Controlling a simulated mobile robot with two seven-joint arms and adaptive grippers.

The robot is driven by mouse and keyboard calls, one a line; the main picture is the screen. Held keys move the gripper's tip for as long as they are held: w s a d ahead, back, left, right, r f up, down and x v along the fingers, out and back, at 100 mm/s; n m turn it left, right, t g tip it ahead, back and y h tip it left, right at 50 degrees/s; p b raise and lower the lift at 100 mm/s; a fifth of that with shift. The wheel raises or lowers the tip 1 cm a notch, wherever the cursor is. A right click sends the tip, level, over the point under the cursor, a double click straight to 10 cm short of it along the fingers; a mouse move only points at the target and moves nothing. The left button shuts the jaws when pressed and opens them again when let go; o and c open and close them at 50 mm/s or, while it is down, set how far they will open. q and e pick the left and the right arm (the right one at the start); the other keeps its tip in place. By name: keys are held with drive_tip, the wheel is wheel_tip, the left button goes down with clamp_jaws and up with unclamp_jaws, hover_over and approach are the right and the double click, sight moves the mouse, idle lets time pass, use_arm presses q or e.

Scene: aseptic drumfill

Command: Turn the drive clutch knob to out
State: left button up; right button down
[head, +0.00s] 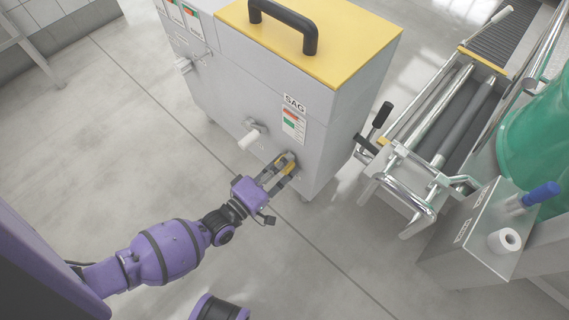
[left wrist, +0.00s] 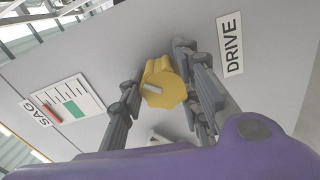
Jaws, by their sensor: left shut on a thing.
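The yellow drive clutch knob (left wrist: 163,84) is a lobed knob with a pale pointer bar, on the grey panel beside the DRIVE label (left wrist: 230,45). My left gripper (left wrist: 166,92) has its fingers on both sides of the knob and is shut on it. In the head view the left gripper (head: 279,172) reaches the lower right part of the grey cabinet (head: 225,85), and the yellow knob (head: 287,163) shows partly between its fingers. The pointer bar lies slanted in the left wrist view; the out and in marks are not readable. My right gripper is not seen.
The cabinet has a yellow lid (head: 345,40) with a black handle. A white-handled lever (head: 249,139) sticks out left of the knob. A roller conveyor (head: 440,125), a green drum (head: 535,135) and a grey box (head: 480,235) stand to the right. The floor in front is clear.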

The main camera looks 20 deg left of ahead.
use_arm(q)
drive_tip(key=n+b, duration=0.1)
drive_tip(key=n, duration=0.3)
drive_tip(key=shift+d+n, duration=0.1)
drive_tip(key=shift+n, duration=0.2)
drive_tip(key=shift+r+n+b, duration=0.1)
drive_tip(key=shift+n+b, duration=0.7)
drive_tip(key=shift+n, duration=0.9)
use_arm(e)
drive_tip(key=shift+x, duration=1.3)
use_arm(q)
drive_tip(key=shift+w+r+n, duration=0.1)
drive_tip(key=shift+n, duration=0.2)
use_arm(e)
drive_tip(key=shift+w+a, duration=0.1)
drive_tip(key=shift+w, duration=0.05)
use_arm(q)
drive_tip(key=o, duration=1)
drive_tip(key=shift+a, duration=0.2)
drive_tip(key=shift+o, duration=0.4)
drive_tip(key=shift+s, duration=0.2)
